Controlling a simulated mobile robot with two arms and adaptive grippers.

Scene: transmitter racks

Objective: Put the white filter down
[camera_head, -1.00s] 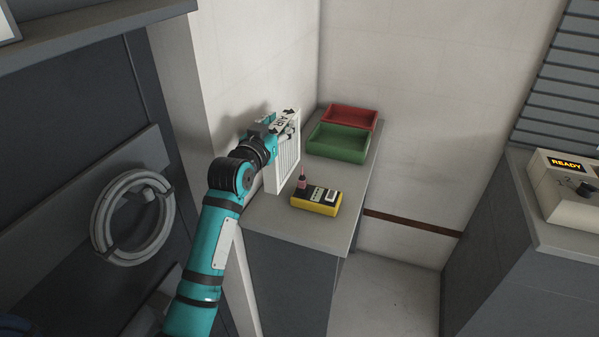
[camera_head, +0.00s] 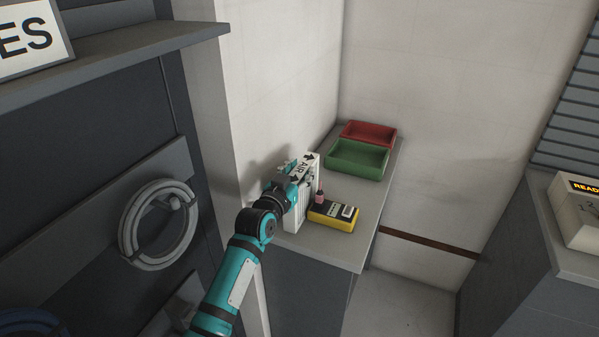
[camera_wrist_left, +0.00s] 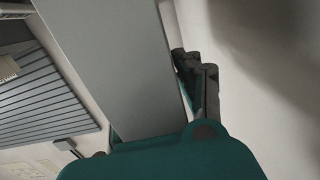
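The white filter (camera_head: 300,208) is an upright slatted panel with AIR and black arrows on its top edge. In the head view its lower end is at the grey bench top (camera_head: 340,246), near the left edge; I cannot tell whether it touches. My left gripper (camera_head: 291,172) is at the filter's upper part and seems shut on it. In the left wrist view a broad grey face (camera_wrist_left: 110,60), apparently the filter's side, lies close to the one visible finger; the other finger is hidden. My right gripper is not in view.
A yellow meter (camera_head: 332,220) and a small pink-capped bottle (camera_head: 320,198) are close right of the filter. A green tray (camera_head: 357,170) and a red tray (camera_head: 368,142) sit at the bench's back. A wall borders its left. Bare bench lies between the meter and the green tray.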

